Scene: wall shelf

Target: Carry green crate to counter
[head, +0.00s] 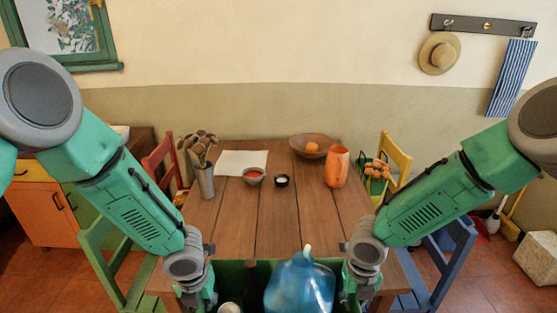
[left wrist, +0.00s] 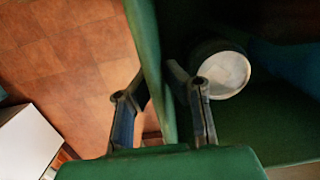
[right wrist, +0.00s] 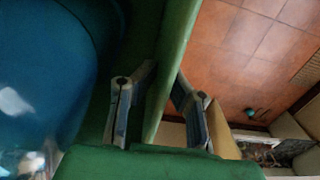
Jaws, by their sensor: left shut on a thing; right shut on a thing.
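The green crate (head: 243,272) is at the bottom centre of the head view, close to my body, partly cut off by the frame edge. It holds a blue translucent jug (head: 300,287) and a white-topped can (head: 229,308). The can also shows in the left wrist view (left wrist: 221,74). My left gripper (head: 203,296) is shut on the crate's left wall, one finger on each side of it (left wrist: 155,70). My right gripper (head: 357,291) is shut on the right wall in the same way (right wrist: 172,60). The crate's underside is hidden.
A wooden table (head: 270,215) stands ahead, bearing a vase, paper, bowls and an orange pitcher (head: 337,167). Green (head: 110,260), red, yellow and blue (head: 445,262) chairs surround it. A cabinet with an orange door (head: 52,213) stands at the left. Floor shows at the far right.

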